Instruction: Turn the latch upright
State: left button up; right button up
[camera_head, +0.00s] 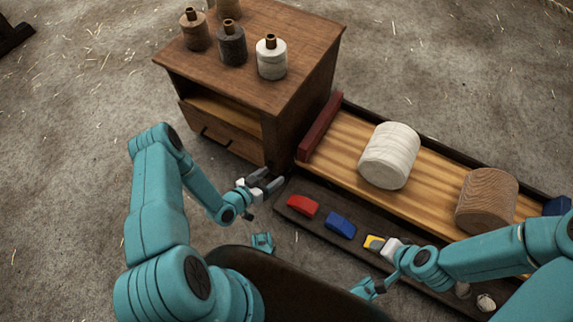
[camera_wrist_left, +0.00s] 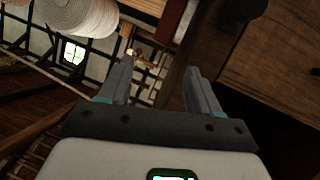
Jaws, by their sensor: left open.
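I cannot pick out the latch with certainty. The wooden cabinet (camera_head: 270,105) has a lower front panel (camera_head: 228,128) with small dark fittings (camera_head: 216,140), too small to tell their angle. The cabinet's wood also shows at the right of the left wrist view (camera_wrist_left: 275,65). My left gripper (camera_head: 273,180) is open and empty, in front of the cabinet's lower right corner and apart from it. Its two spread fingers show in the left wrist view (camera_wrist_left: 158,80). My right gripper (camera_head: 378,244) is at a yellow block (camera_head: 373,241); its fingers are not clear.
Several bottle-shaped spools (camera_head: 271,60) stand on the cabinet. A wooden bench (camera_head: 430,185) bears a white rope roll (camera_head: 390,156) and a brown roll (camera_head: 486,201), with a dark red bar (camera_head: 320,127) at its left end. Red (camera_head: 303,206) and blue (camera_head: 341,225) blocks lie on the ledge.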

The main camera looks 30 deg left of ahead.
pick_arm(q)
jog(key=s+d+r+g+p, duration=0.1)
jog(key=d+r+g+p, duration=0.1)
jog(key=r+p, duration=0.3)
jog(key=s+d+r+n+g+p, duration=0.1)
jog(key=s+d+r+g+p, duration=0.1)
jog(key=r+p, duration=0.3)
jog(key=s+d+r+g+p, duration=0.2)
jog(key=r+p, duration=0.4)
jog(key=r, duration=0.4)
jog(key=shift+d+r+g, duration=0.2)
jog(key=shift+d+g, duration=0.7)
jog(key=shift+d, duration=0.45)
